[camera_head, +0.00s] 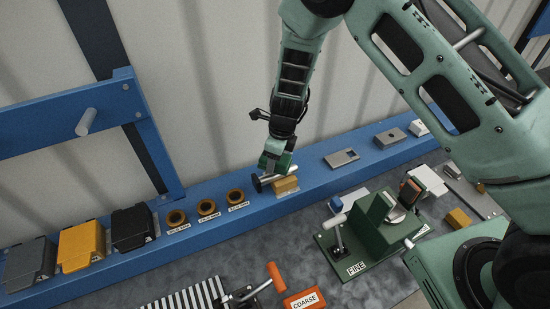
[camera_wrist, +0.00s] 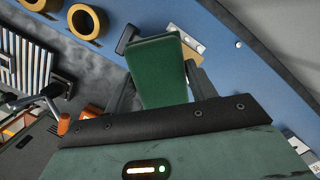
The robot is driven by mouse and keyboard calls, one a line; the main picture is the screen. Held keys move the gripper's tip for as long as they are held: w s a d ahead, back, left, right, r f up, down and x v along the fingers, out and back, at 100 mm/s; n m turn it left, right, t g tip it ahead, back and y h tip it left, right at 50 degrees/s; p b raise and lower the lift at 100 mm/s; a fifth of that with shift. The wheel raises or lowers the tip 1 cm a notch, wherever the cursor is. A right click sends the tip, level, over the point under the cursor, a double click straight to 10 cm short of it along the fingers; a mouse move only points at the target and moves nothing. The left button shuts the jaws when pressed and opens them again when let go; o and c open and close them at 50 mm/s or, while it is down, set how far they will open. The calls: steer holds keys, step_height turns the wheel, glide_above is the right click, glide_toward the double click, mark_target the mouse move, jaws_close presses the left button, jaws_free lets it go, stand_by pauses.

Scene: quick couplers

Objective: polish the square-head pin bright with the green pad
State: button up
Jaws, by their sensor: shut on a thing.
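My gripper (camera_head: 274,162) is shut on the green pad (camera_wrist: 160,70), which fills the space between the fingers in the wrist view. The square-head pin (camera_head: 280,176) lies across a yellow block (camera_head: 287,187) on the blue ledge, its dark head to the left and its silver shank to the right. The pad is right at the pin; I cannot tell whether they touch. In the wrist view the dark pin head (camera_wrist: 127,39) shows beside the pad's far left corner, and the pad hides most of the shank.
Brass-coloured rings (camera_head: 207,208) and grey, yellow and black bins (camera_head: 82,247) line the ledge to the left. Small metal plates (camera_head: 341,158) lie to the right. A green fixture marked FINE (camera_head: 372,232) and an orange COARSE block (camera_head: 303,299) stand on the grey bench in front.

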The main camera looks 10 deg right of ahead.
step_height(320, 180, up, 2)
steer(key=shift+r+p, duration=0.15)
steer(key=shift+p, duration=0.35)
steer(key=shift+r, duration=1.45)
